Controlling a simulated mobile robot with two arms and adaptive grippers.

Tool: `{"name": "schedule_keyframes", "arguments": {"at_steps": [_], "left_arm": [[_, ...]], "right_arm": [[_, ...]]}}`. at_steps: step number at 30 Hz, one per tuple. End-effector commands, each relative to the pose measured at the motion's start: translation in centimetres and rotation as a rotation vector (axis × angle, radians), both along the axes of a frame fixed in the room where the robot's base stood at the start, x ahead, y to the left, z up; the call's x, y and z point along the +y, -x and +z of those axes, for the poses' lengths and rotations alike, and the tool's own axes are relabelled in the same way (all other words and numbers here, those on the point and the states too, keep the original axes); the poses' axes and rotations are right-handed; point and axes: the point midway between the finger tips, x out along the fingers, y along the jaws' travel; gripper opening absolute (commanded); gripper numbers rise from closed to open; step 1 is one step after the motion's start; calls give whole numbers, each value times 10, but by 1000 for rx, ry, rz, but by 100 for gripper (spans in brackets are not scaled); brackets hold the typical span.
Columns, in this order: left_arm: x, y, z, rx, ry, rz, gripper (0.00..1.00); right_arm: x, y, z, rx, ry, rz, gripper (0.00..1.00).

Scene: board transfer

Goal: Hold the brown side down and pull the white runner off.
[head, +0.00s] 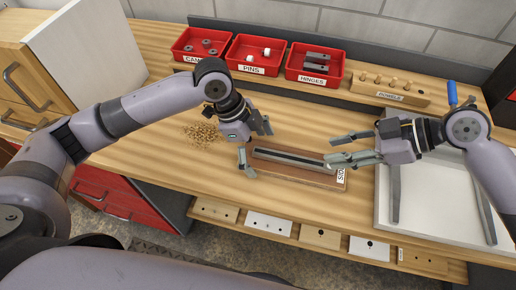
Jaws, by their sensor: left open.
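A brown board (277,171) lies on the bench in the middle of the head view, with a white label (341,175) at its right end. A long narrow grey and dark strip (285,157) runs along its top; no clearly white runner shows on it. My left gripper (254,144) is open at the board's left end, one finger by the near left corner and the other beyond the far edge. My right gripper (329,149) is at the board's right end, its fingers spread apart.
A white tray (445,237) with long grey bars stands at the right. Red bins (257,71) and a wooden block with dowels (390,88) line the back. Small light pieces (201,134) lie left of the board. Labelled wooden and white panels (269,224) sit along the front edge.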

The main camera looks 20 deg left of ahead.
Motion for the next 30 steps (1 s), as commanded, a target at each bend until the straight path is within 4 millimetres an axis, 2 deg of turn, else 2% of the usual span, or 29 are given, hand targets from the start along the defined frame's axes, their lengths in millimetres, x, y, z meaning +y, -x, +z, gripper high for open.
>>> {"name": "schedule_keyframes", "arguments": {"at_steps": [2, 27, 30], "left_arm": [[0, 0, 0, 0, 0, 0, 94], [0, 0, 1, 0, 0, 0, 38], [0, 0, 1, 0, 0, 0, 33]], "right_arm": [[0, 0, 0, 0, 0, 0, 33], [0, 0, 0, 0, 0, 0, 33], [0, 0, 0, 0, 0, 0, 35]]}}
